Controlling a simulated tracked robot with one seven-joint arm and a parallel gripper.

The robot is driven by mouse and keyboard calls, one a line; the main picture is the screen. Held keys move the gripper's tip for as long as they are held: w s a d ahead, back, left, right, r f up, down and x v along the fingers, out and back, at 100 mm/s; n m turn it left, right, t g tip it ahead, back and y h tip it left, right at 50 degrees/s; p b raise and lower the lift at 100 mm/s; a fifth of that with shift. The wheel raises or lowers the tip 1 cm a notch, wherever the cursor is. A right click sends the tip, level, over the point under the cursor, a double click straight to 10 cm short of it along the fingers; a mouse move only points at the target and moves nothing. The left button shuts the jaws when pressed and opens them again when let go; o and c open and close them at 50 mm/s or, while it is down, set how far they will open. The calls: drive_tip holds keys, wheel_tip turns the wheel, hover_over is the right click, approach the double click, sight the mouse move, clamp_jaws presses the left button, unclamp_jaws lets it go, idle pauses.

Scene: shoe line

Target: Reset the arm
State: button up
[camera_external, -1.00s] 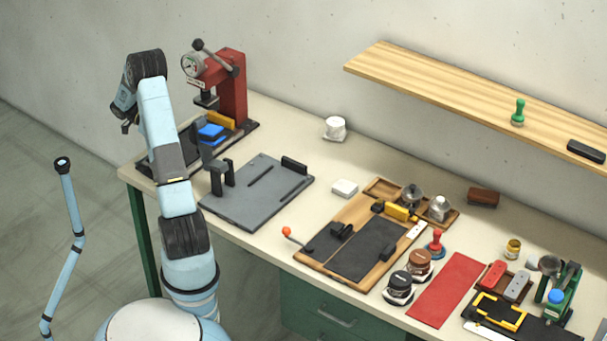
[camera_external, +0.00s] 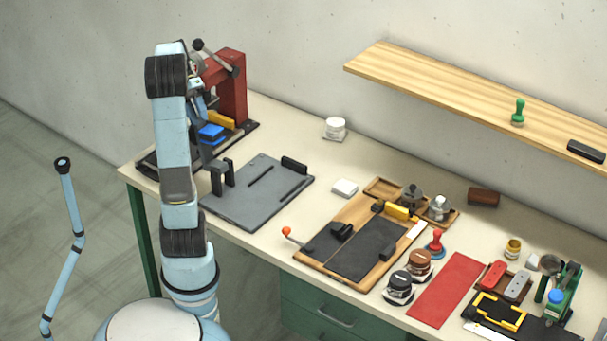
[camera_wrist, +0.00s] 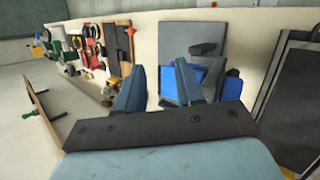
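My arm stands nearly upright at the left end of the workbench in the external view, with its elbow high in front of the red press. In the wrist view my gripper (camera_wrist: 160,66) is open, with two blue-grey fingers apart and nothing seen between them. In the external view the gripper is partly hidden behind my arm, near the press. A blue block (camera_external: 211,131) sits on the dark tray below; blue pieces also show beside the right finger in the wrist view (camera_wrist: 198,77).
The red press (camera_external: 231,90) stands close beside my arm. A grey fixture plate (camera_external: 250,200) with black uprights lies to the right. The workbench holds a wooden board (camera_external: 315,263), a red mat (camera_external: 446,290) and several small tools. A wooden shelf (camera_external: 450,85) hangs above the bench's right part.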

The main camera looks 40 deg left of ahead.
drive_tip(key=s+d+t+y, duration=0.3)
drive_tip(key=d+t+y, duration=0.1)
drive_tip(key=d, duration=0.5)
drive_tip(key=s+d+m+t+y, duration=0.1)
drive_tip(key=s+d+t+y, duration=0.2)
drive_tip(key=d, duration=0.7)
drive_tip(key=shift+d+f+t+y, duration=0.2)
drive_tip(key=shift+t+y, duration=0.2)
drive_tip(key=shift+t, duration=0.2)
drive_tip(key=shift+s, duration=0.1)
idle(0.4)
